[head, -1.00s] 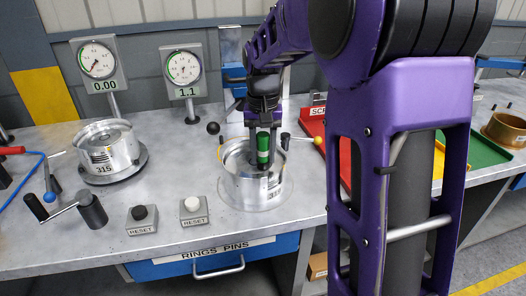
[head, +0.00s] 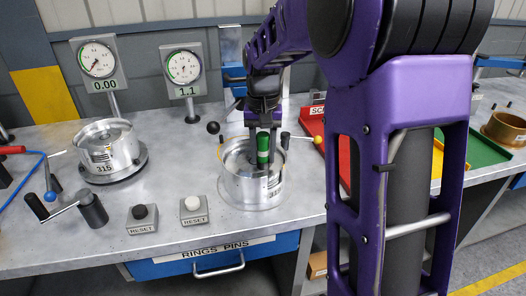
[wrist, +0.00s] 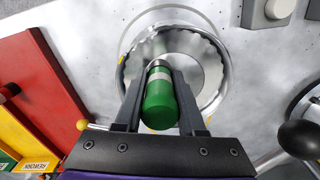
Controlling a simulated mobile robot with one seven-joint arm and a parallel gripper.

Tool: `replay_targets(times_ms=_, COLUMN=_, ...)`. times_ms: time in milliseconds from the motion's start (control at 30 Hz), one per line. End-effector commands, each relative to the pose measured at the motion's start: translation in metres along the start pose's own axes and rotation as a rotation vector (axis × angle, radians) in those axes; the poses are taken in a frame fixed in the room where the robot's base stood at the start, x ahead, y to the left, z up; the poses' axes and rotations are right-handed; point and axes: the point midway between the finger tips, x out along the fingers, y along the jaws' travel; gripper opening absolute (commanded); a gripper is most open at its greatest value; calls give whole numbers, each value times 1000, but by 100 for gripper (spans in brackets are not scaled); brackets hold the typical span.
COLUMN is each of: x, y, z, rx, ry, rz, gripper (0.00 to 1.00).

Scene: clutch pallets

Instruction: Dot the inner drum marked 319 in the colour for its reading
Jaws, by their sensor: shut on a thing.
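My gripper (head: 263,168) is shut on a green marker (head: 263,148) with a pale band. The marker is upright over a silver drum (head: 238,187) in the middle of the bench. In the wrist view the marker (wrist: 160,104) sits between the two fingers, with the open-topped drum (wrist: 218,75) below it. Its tip is hidden, so I cannot tell whether it touches the drum. A label shows on the drum's side, partly covered by my gripper, and its number is not readable. The gauge (head: 182,65) behind this drum reads 1.1.
Another drum (head: 107,150), marked 315, stands at the left under a gauge (head: 98,58) reading 0.00. A crank (head: 88,208) and two reset buttons (head: 142,212) (head: 194,205) are in front. Red (head: 312,129) and green (head: 480,152) trays lie right; my arm blocks part of them.

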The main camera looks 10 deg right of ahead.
Motion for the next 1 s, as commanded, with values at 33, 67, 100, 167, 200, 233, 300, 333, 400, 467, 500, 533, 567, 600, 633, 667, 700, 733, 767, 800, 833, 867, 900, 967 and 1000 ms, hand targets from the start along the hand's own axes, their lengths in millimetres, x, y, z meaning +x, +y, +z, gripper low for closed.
replay_targets(times_ms=33, x=2, y=0, z=0, rx=0, ry=-3, rz=1, gripper=0)
replay_targets(times_ms=67, x=2, y=0, z=0, rx=0, ry=-3, rz=1, gripper=0)
replay_targets(times_ms=100, x=2, y=0, z=0, rx=0, ry=-3, rz=1, gripper=0)
replay_targets(times_ms=167, x=2, y=0, z=1, rx=0, ry=-3, rz=1, gripper=0)
replay_targets(times_ms=200, x=2, y=0, z=1, rx=0, ry=-3, rz=1, gripper=0)
replay_targets(times_ms=233, x=2, y=0, z=1, rx=0, ry=-4, rz=1, gripper=0)
replay_targets(times_ms=300, x=2, y=0, z=1, rx=0, ry=-4, rz=1, gripper=0)
replay_targets(times_ms=333, x=2, y=0, z=1, rx=0, ry=-4, rz=1, gripper=0)
replay_targets(times_ms=400, x=2, y=0, z=1, rx=0, ry=-4, rz=1, gripper=0)
replay_targets(times_ms=467, x=-1, y=0, z=1, rx=0, ry=-5, rz=1, gripper=0)
replay_targets(times_ms=500, x=-3, y=0, z=1, rx=0, ry=-5, rz=1, gripper=0)
replay_targets(times_ms=533, x=-5, y=0, z=1, rx=0, ry=-4, rz=1, gripper=0)
replay_targets(times_ms=567, x=-7, y=0, z=1, rx=0, ry=-4, rz=1, gripper=0)
replay_targets(times_ms=600, x=-11, y=0, z=1, rx=0, ry=-4, rz=1, gripper=0)
replay_targets(times_ms=633, x=-14, y=0, z=1, rx=0, ry=-3, rz=1, gripper=0)
replay_targets(times_ms=667, x=-17, y=0, z=0, rx=0, ry=-3, rz=1, gripper=0)
replay_targets(times_ms=700, x=-20, y=0, z=0, rx=0, ry=-3, rz=1, gripper=0)
replay_targets(times_ms=733, x=-23, y=0, z=0, rx=0, ry=-3, rz=1, gripper=0)
replay_targets(times_ms=767, x=-25, y=0, z=0, rx=0, ry=-2, rz=1, gripper=0)
replay_targets(times_ms=800, x=-29, y=0, z=0, rx=0, ry=-2, rz=1, gripper=0)
replay_targets(times_ms=833, x=-31, y=0, z=0, rx=0, ry=-2, rz=1, gripper=0)
replay_targets(times_ms=867, x=-34, y=0, z=0, rx=0, ry=-2, rz=1, gripper=0)
replay_targets(times_ms=900, x=-37, y=0, z=0, rx=0, ry=-2, rz=1, gripper=0)
replay_targets(times_ms=967, x=-42, y=0, z=0, rx=0, ry=-2, rz=1, gripper=0)
replay_targets(times_ms=1000, x=-45, y=0, z=0, rx=0, ry=-2, rz=1, gripper=0)
